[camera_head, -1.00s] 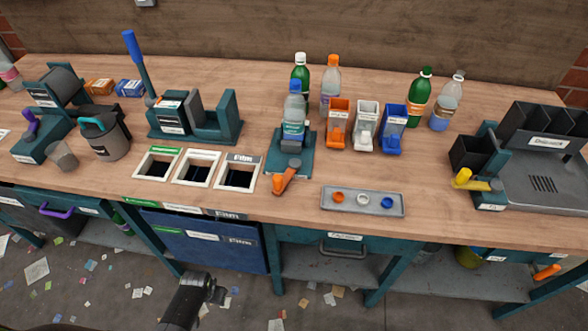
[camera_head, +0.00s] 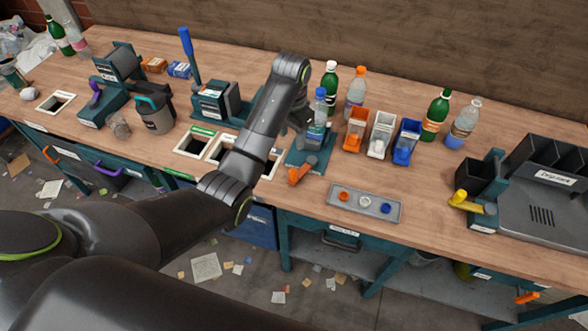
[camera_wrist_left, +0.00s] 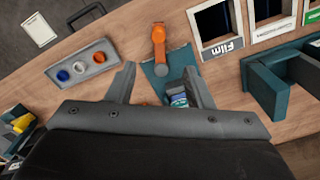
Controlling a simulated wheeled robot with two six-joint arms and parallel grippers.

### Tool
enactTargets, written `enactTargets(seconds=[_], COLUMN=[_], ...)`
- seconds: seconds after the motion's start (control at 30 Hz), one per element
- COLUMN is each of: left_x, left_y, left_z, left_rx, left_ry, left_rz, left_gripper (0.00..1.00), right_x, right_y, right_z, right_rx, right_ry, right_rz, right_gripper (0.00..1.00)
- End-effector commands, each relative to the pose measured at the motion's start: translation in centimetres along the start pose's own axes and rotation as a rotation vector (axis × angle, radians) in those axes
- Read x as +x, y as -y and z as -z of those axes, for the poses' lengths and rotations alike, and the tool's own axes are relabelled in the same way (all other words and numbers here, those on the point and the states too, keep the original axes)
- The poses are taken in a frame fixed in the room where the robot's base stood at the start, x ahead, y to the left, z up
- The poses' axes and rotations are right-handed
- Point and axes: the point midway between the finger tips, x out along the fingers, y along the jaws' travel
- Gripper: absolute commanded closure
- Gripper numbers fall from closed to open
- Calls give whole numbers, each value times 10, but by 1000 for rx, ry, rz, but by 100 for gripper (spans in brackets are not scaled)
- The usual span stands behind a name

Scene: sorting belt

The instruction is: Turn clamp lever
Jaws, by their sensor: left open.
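The clamp is a teal base (camera_head: 307,155) on the bench with an orange lever (camera_head: 299,174) at its front edge. A bottle with a blue cap (camera_head: 320,93) stands upright in it. My left gripper (camera_head: 305,122) is beside this bottle, above the clamp, and partly hides it. In the left wrist view the left gripper (camera_wrist_left: 159,68) is open. The orange lever (camera_wrist_left: 159,47) lies just beyond its fingertips, apart from them. Part of the bottle (camera_wrist_left: 178,98) shows between the fingers. My right gripper is not in view.
A grey tray (camera_head: 352,213) with coloured caps lies right of the lever. Orange, white and blue bins (camera_head: 380,136) and several bottles stand behind. Framed openings (camera_head: 194,142) are left of the clamp, partly behind my arm. A yellow-handled device (camera_head: 470,203) stands at right.

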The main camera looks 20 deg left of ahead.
Motion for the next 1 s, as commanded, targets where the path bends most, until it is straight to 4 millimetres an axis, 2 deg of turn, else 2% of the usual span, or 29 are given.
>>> enactTargets(seconds=[0.07, 0.17, 0.67, 0.73, 1.0], left_x=[-4, 1, 58, 65, 124], left_y=[-1, -1, -1, -2, -2], left_z=[2, 2, 2, 1, 1], left_rx=[8, 9, 7, 7, 8], left_ry=[5, 7, 5, 9, 10], left_rz=[-2, -2, -1, -5, -4], left_gripper=[53, 53, 53, 53, 53], right_x=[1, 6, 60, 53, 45], right_y=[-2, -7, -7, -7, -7], right_z=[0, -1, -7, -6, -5], right_rx=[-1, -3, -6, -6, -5], right_ry=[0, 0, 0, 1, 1], right_rz=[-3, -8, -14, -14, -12], right_gripper=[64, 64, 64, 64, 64])
